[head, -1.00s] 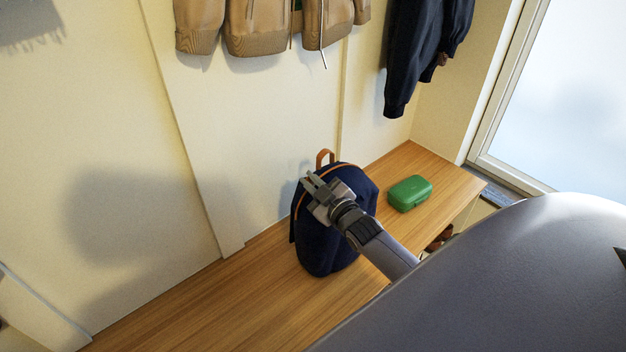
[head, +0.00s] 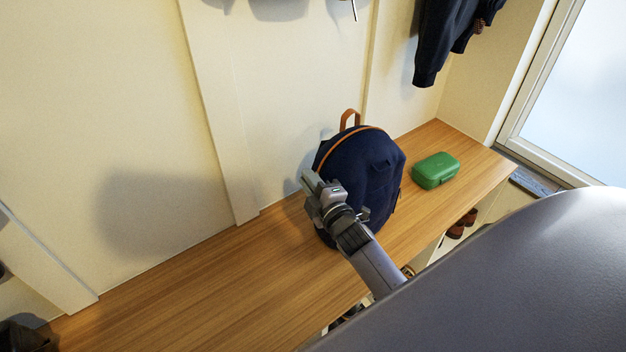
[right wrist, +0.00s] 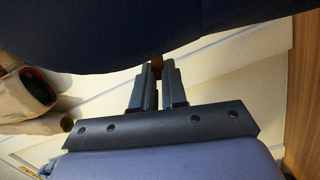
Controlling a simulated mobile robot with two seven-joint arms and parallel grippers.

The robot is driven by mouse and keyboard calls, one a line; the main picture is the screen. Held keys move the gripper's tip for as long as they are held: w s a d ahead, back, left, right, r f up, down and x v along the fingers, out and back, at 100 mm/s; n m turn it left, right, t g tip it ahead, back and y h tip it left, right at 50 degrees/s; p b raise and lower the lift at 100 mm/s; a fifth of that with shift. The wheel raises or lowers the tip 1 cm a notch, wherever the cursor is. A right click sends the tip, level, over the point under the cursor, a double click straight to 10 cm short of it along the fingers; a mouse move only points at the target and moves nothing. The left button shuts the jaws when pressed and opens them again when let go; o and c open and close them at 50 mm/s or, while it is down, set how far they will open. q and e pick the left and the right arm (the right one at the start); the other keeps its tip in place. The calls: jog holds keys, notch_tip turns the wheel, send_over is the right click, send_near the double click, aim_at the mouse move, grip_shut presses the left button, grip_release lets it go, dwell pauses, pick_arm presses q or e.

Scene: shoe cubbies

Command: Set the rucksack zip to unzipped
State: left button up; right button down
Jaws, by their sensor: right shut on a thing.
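The navy rucksack (head: 362,175) stands upright on the wooden bench, with a tan loop (head: 349,117) on top. Its orange-tan zip line (head: 345,137) arcs over the top and down the left side. The pull is hidden in the head view. My left gripper is not in view.
A green box (head: 435,171) sits on the bench (head: 215,290) right of the rucksack. The wall is close behind. A dark jacket (head: 440,40) hangs at the upper right, and brown shoes (head: 457,229) stand below the bench.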

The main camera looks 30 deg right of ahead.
jog(key=shift+f, duration=0.3)
jog(key=c, duration=1.1)
grip_release()
jog(key=shift+c, duration=0.2)
jog(key=s, duration=0.7)
jog(key=shift+a, duration=0.3)
